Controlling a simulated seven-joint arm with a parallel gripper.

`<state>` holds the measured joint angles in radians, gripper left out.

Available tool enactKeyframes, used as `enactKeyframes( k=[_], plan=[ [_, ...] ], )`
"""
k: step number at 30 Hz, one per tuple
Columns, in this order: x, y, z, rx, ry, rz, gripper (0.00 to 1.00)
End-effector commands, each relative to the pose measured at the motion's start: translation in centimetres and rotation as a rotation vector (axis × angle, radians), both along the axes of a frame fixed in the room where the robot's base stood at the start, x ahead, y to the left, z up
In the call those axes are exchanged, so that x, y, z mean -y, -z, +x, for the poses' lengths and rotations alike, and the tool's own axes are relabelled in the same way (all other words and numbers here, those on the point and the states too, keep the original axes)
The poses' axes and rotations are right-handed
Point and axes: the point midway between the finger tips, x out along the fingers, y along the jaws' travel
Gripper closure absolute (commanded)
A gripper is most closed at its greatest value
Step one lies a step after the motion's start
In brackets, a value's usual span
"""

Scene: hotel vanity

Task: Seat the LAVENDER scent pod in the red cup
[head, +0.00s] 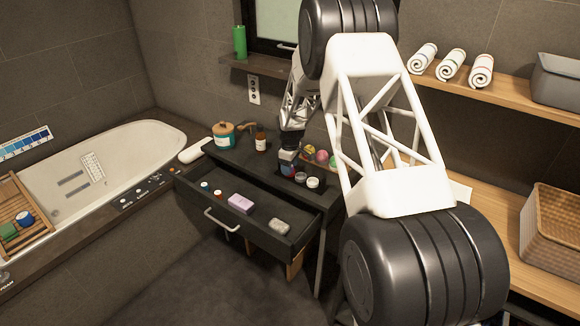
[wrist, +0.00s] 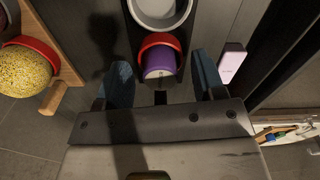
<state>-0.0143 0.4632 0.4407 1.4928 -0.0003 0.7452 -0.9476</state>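In the wrist view, the red cup (wrist: 160,39) shows as a red curved rim just ahead of my gripper. A purple pod (wrist: 160,62) with a pale lavender face sits at the cup, partly inside its rim. I cannot tell whether it is fully down or tilted. My gripper (wrist: 162,82) is open, its two blue-grey fingers on either side of the pod with gaps between. In the head view my gripper (head: 288,160) is low over the dark vanity top, and it largely hides the cup and pod.
A white round jar (wrist: 160,10) stands just beyond the cup. A yellow ball in a red holder (wrist: 22,72) is on the wooden rack at left. The open drawer (head: 292,246) holds a lavender box (head: 240,203), a pale soap (head: 279,227) and small jars.

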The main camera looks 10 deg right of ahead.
Motion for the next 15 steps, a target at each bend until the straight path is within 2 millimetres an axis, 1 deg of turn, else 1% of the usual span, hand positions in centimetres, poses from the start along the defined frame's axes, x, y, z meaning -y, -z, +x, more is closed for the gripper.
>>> enactKeyframes(
  k=[10,15],
  plan=[
    [0.0,-0.2,0.0,0.000,0.000,0.000,0.37],
    [0.0,-1.2,0.0,0.001,0.000,0.000,0.37]
  ],
)
